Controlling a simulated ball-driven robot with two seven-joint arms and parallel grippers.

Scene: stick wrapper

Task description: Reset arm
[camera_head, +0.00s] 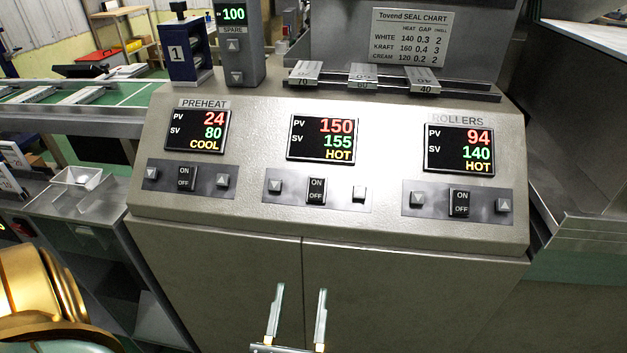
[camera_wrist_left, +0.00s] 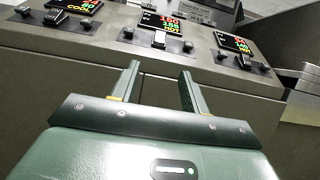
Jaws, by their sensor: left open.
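My left gripper (camera_head: 297,312) is at the bottom middle of the head view, in front of the cabinet doors below the control panel. Its two fingers point up and stand apart with nothing between them. In the left wrist view the open gripper (camera_wrist_left: 160,80) points towards the panel's front edge, below the middle display, apart from the switches. My right gripper is not in view. The control panel (camera_head: 400,226) carries a PREHEAT display (camera_head: 197,131), a middle display (camera_head: 321,139) and a ROLLERS display (camera_head: 459,150), each above an ON/OFF rocker and arrow buttons.
A seal chart (camera_head: 411,37) stands at the back. Metal blocks marked 70, 60 and 40 sit on a rail (camera_head: 395,88). A blue block marked 1 (camera_head: 178,54) and a SPARE unit (camera_head: 235,50) stand back left. A conveyor (camera_head: 75,115) runs at left. A metal chute (camera_head: 600,230) is at right.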

